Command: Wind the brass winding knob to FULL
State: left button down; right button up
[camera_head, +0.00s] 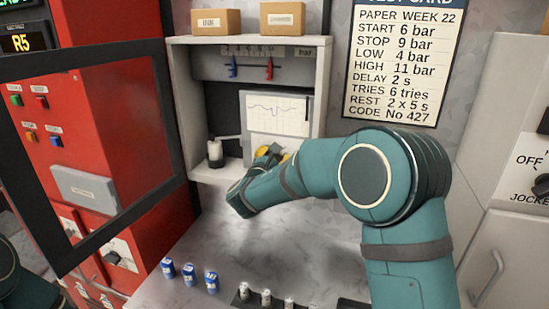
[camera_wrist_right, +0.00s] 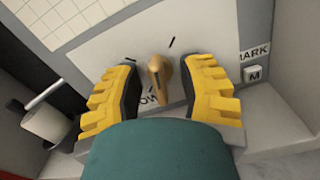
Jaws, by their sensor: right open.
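The brass winding knob (camera_wrist_right: 158,80) shows in the right wrist view on a pale plate under the chart paper, with short dark marks around it. Part of a label shows below it, mostly hidden. My right gripper (camera_wrist_right: 162,88) is open, with its yellow, dark-padded fingers on either side of the knob and gaps to both. In the head view my right gripper (camera_head: 272,154) is at the recorder (camera_head: 278,115) in the white cabinet, and my own arm hides the knob. My left gripper is not in view; only a piece of that arm shows at the lower left.
A MARK button (camera_wrist_right: 254,73) is right of the fingers. A white roll (camera_head: 214,152) stands left of the recorder. An open framed door (camera_head: 172,110) and red panel (camera_head: 105,130) are at left.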

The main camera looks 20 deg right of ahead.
jog(key=shift+s, duration=0.1)
grip_shut()
jog(key=m+b, duration=0.3)
jog(key=b, duration=0.2)
jog(key=shift+f+m+b, duration=0.1)
jog(key=shift+m+b, duration=0.2)
jog(key=shift+m, duration=0.1)
jog(key=shift+m+b, duration=0.45)
jog(key=shift+m, duration=0.45)
jog(key=m, duration=0.4)
jog(key=shift+r, duration=0.2)
jog(key=m, duration=0.9)
jog(key=shift+r, duration=0.1)
jog(key=shift+m, duration=2.1)
jog(key=shift+r, duration=0.1)
